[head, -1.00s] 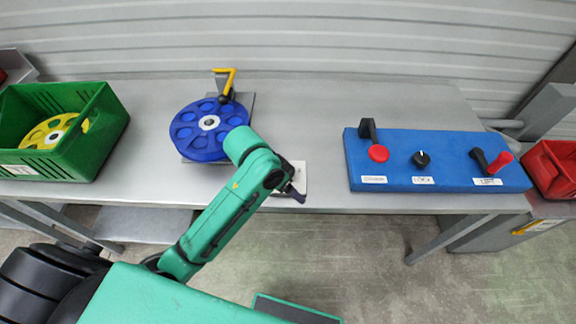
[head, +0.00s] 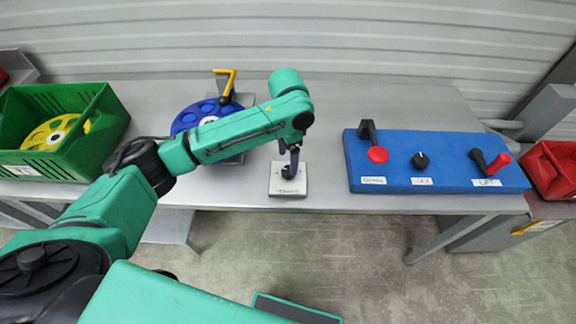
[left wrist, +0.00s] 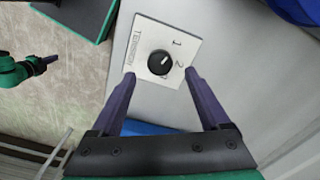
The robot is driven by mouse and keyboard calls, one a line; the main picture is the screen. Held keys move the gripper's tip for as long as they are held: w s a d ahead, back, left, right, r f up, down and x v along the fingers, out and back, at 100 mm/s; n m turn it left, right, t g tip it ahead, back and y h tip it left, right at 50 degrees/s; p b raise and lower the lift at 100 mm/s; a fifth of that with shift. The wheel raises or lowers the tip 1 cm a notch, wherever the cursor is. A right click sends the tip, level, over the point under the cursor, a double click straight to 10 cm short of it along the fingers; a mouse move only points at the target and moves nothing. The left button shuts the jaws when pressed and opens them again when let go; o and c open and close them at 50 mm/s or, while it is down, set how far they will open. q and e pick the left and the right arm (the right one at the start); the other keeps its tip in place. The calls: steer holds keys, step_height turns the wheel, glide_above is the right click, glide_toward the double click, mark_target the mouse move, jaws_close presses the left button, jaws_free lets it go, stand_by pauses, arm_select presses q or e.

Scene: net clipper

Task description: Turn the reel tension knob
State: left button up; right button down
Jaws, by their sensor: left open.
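The tension knob (left wrist: 160,62) is round and black with a white pointer mark. It sits on a white plate (left wrist: 146,78) labelled "Tension", with numbers beside it. The pointer aims roughly toward the 1 side in the left wrist view. The plate also shows in the head view (head: 288,191), at the bench's front edge. My left gripper (head: 291,173) is above the plate, partly hiding the knob there. In the left wrist view my left gripper (left wrist: 160,75) is open, its fingertips apart on either side of the knob. My right gripper (left wrist: 47,62) appears small at the left; its jaws are unclear.
A blue reel (head: 187,116) with a yellow-handled clamp (head: 228,80) stands behind my left arm. A green crate (head: 94,137) with a yellow reel is at left. A blue control panel (head: 448,176) and red bin (head: 556,163) are at right. Bench between plate and panel is clear.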

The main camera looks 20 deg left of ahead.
mark_target(288, 170)
arm_select(q)
step_height(288, 170, down, 5)
jaws_close()
steer(key=shift+r, duration=0.1)
